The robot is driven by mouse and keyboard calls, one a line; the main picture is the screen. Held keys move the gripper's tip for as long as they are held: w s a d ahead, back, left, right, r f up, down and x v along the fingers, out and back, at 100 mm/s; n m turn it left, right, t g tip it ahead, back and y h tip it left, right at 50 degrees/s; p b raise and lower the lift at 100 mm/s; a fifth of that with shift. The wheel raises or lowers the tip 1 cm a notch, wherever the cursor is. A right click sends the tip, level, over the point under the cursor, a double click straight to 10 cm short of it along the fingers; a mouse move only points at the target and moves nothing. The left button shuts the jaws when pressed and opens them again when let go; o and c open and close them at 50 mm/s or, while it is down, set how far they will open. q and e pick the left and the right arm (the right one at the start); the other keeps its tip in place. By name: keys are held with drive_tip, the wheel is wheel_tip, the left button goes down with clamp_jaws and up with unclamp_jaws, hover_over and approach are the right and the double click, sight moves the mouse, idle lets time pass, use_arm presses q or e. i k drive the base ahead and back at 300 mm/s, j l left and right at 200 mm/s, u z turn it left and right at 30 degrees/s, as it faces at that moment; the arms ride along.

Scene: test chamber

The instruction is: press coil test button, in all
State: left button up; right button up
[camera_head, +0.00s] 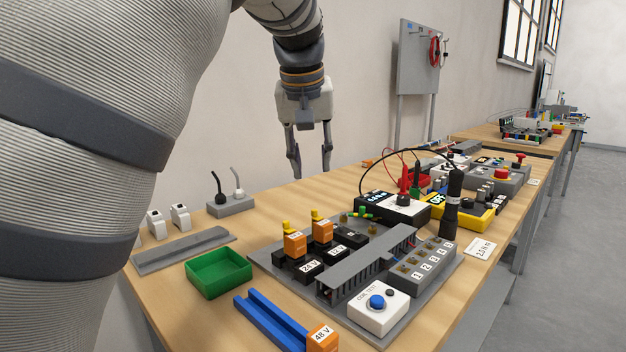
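The coil test box is a white block with a blue button (376,302) and a small dark spot beside it. It sits at the near right corner of a grey panel (407,323) on the wooden bench. Nothing touches the button. My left gripper (309,172) hangs over the back edge of the bench, pointing down, with its two fingers apart and nothing between them. It is well behind the coil test box. My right gripper is not in view.
Orange relays (295,245) stand on the panel beside a grey slotted duct (366,264). A dark upright tool (452,205) rises behind the terminals. A green tray (218,272), blue rail (270,322) and loose 48 V relay (322,339) lie left of the box.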

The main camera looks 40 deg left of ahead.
sight(377, 301)
drive_tip(key=k+l, duration=0.6)
drive_tip(key=l, duration=0.15)
drive_tip(key=k+l, duration=0.55)
drive_tip(key=l, duration=0.15)
